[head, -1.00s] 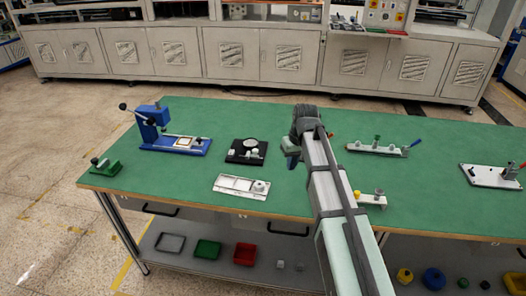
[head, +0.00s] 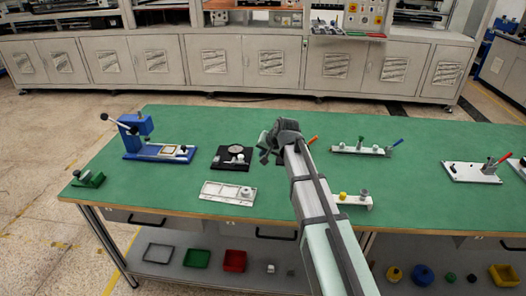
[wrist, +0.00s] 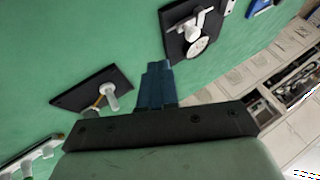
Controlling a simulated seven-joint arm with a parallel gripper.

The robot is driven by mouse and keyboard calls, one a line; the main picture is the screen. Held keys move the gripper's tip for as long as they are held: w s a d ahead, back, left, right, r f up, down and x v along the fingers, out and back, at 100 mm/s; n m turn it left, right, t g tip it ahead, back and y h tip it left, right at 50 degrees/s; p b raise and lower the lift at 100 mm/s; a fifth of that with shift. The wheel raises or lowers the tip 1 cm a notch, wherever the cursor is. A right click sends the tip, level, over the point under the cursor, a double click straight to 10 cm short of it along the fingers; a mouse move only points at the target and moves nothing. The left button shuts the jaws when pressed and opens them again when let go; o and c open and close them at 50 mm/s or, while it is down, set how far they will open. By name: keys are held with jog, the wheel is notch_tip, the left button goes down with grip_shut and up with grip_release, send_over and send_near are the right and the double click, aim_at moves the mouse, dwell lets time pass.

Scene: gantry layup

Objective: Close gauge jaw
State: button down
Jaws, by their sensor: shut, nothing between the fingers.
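The gauge appears to be the black plate (head: 229,164) with a round dial and small white parts, left of my gripper in the head view. In the wrist view its black plate (wrist: 176,47) is at the top, with a white arm and knob (wrist: 196,22) beside the white dial (wrist: 198,46). Whether its jaw is open or closed I cannot tell. My gripper (wrist: 157,68) is shut and empty, its blue fingers together above the green table. In the head view my gripper (head: 268,154) is beside the gauge.
A blue press (head: 132,143) stands left, with a green block (head: 88,179) near the table's corner. A white tray (head: 226,194) lies in front of the gauge. Another black plate (wrist: 90,90) with a white post is left of my fingers. Clamp fixtures (head: 360,149) stand right.

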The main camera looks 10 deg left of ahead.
aim_at(233, 163)
jog(key=x, duration=0.6)
jog(key=shift+w+a+f, duration=0.1)
jog(key=shift+w+f, duration=0.05)
jog(key=shift+w+a+f, duration=0.1)
jog(key=shift+w+a, duration=0.05)
jog(key=shift+a, duration=0.35)
jog(key=shift+w+a+f, duration=0.1)
jog(key=shift+w+a, duration=0.05)
jog(key=shift+a, duration=0.4)
jog(key=shift+w+a, duration=0.15)
jog(key=shift+a, duration=0.85)
jog(key=shift+a, duration=0.1)
jog(key=shift+a, duration=0.35)
jog(key=a, duration=0.5)
jog(key=shift+a, duration=0.2)
